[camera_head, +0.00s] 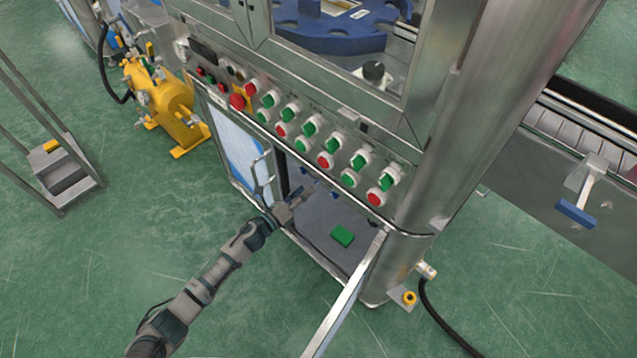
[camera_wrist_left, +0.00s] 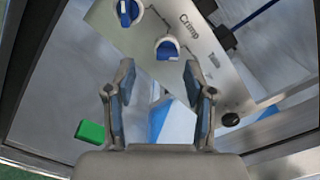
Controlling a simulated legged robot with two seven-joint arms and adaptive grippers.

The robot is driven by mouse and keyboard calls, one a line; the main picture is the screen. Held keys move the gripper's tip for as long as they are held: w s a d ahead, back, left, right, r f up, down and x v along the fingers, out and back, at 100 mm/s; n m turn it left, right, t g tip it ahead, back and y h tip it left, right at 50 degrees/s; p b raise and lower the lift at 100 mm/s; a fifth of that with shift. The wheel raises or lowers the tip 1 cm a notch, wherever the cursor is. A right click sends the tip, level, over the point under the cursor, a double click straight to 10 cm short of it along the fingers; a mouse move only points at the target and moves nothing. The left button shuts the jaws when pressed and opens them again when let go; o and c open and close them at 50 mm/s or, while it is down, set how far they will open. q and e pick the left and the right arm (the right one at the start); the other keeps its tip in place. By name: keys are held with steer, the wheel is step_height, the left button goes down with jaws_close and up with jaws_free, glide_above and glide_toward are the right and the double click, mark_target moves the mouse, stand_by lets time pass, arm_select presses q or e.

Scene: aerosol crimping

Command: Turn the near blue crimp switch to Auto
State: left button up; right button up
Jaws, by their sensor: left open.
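A pale panel (camera_wrist_left: 225,70) marked "Crimp" shows in the left wrist view, with two blue switches on it. One blue switch (camera_wrist_left: 168,48) is closer to my fingers, straight ahead of the gap between them. The other blue switch (camera_wrist_left: 128,12) is at the top edge. The smaller lettering is too blurred to read. My left gripper (camera_head: 303,194) reaches into the open lower cabinet (camera_head: 365,240); its open, empty fingers (camera_wrist_left: 158,90) are apart from the switches. My right gripper is out of view.
A green block (camera_head: 342,236) lies on the cabinet floor. An open door (camera_head: 345,300) swings out at the right, and the cabinet's front edge is close to my arm. Above, a sloped panel (camera_head: 300,100) carries several green switches and red buttons.

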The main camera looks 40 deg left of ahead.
mark_target(315, 183)
arm_select(q)
steer(key=w, duration=0.2)
steer(key=w+d+b, duration=0.1)
steer(key=w, duration=0.1)
steer(key=shift+w+d+r, duration=0.1)
steer(key=shift+w+r, duration=0.05)
steer(key=shift+w, duration=0.2)
steer(key=c, duration=0.8)
steer(key=shift+d, duration=0.2)
jaws_close()
